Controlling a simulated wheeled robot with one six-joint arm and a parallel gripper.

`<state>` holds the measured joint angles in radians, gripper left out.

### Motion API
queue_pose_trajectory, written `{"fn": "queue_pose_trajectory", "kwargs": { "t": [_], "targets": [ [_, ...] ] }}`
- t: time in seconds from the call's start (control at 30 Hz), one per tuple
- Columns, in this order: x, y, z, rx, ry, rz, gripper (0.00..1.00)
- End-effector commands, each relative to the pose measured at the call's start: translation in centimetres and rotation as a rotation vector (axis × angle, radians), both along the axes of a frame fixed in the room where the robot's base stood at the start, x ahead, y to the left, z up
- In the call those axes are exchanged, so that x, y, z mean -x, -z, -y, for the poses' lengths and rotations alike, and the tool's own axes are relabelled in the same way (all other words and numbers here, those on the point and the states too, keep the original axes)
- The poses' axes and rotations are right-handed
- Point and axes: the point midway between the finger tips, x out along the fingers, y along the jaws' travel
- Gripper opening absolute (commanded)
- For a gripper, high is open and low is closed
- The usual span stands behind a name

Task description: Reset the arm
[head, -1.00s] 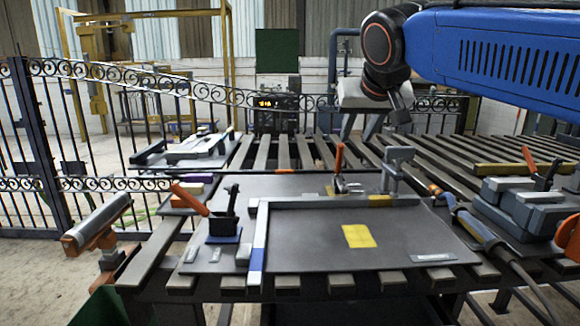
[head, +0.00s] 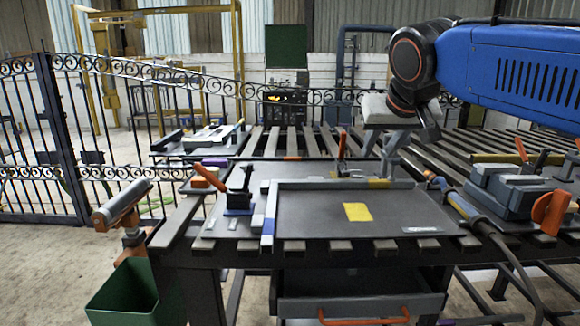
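My blue arm (head: 515,68) reaches in from the upper right, with a black wrist joint ringed in orange (head: 408,58). My gripper (head: 381,146) hangs below the wrist, pointing down, in front of the slatted table's far side. Its two grey fingers look apart, with nothing seen between them. The fingertips overlap a grey clamp on the table in the picture, so I cannot tell whether they touch it.
A slatted welding table (head: 350,246) bears a dark plate with a yellow patch (head: 357,212), clamps and a torch (head: 462,206). A vise (head: 500,190) stands at right. A green bin (head: 125,293) and a drawer (head: 360,304) are in front. A scroll gate (head: 62,150) stands left.

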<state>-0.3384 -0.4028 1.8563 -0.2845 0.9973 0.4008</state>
Motion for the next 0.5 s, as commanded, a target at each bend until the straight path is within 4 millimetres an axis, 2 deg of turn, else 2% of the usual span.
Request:
{"fn": "queue_pose_trajectory", "kwargs": {
  "t": [0.27, 0.37, 0.5],
  "targets": [
    [4.2, 5.6, 3.2, 0.014, 0.003, -0.071, 0.33],
    [6.5, 8.7, 4.6, 0.017, 0.005, -0.107, 0.33],
    [11.2, 14.7, 6.9, 0.019, 0.006, -0.176, 0.33]
  ]
}}
